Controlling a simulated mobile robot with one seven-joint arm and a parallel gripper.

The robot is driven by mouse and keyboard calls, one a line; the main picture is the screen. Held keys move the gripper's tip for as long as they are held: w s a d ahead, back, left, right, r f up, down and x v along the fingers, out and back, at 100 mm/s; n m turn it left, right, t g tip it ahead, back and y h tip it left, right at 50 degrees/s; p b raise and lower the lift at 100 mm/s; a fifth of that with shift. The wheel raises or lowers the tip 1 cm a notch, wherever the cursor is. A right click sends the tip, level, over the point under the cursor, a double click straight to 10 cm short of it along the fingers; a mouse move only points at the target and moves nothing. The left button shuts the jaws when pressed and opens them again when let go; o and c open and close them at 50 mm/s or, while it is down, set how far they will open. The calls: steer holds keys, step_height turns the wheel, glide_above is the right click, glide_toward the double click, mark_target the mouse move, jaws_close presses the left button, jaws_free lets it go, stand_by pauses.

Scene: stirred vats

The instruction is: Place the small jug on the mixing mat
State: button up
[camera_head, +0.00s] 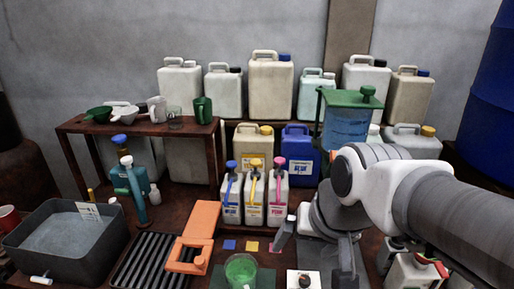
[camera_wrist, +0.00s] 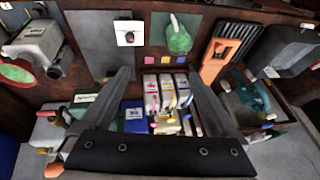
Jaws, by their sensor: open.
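My gripper (camera_head: 314,250) is open and empty, pointing down over the table. In the wrist view its fingers (camera_wrist: 158,76) spread on either side of three pump bottles. A clear vessel of green liquid (camera_head: 241,268) stands on a dark green mat (camera_head: 217,279); the wrist view shows the vessel (camera_wrist: 178,40) and mat (camera_wrist: 157,32) too. Small jugs, one white (camera_head: 157,109) and one green (camera_head: 203,110), stand on the brown shelf at the left. I cannot tell which is the task's jug, or whether the green or the grey mat (camera_wrist: 88,38) is the mixing mat.
Pump bottles (camera_head: 254,195) stand behind the colour squares (camera_head: 252,246). An orange tool (camera_head: 201,223), a black rack (camera_head: 152,259) and a grey basin (camera_head: 112,240) lie left. The brown shelf (camera_head: 100,123) and large canisters (camera_head: 271,90) stand behind. A white scale (camera_head: 303,279) sits in front.

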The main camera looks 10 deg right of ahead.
steer(key=shift+s+d+r+n+t+h, duration=0.2)
steer(key=shift+s+d+r+n, duration=0.15)
steer(key=shift+s, duration=0.25)
steer(key=shift+s+d+r+n+t+h, duration=0.2)
steer(key=shift+s+d+r+n, duration=0.1)
steer(key=shift+s+d+n, duration=0.25)
steer(key=shift+s+d+r+n+t+h, duration=0.1)
steer(key=shift+s+d+r+n+h, duration=0.15)
steer(key=shift+s, duration=0.4)
steer(key=shift+r, duration=0.1)
steer(key=shift+r+p, duration=0.6)
steer(key=shift+p, duration=0.05)
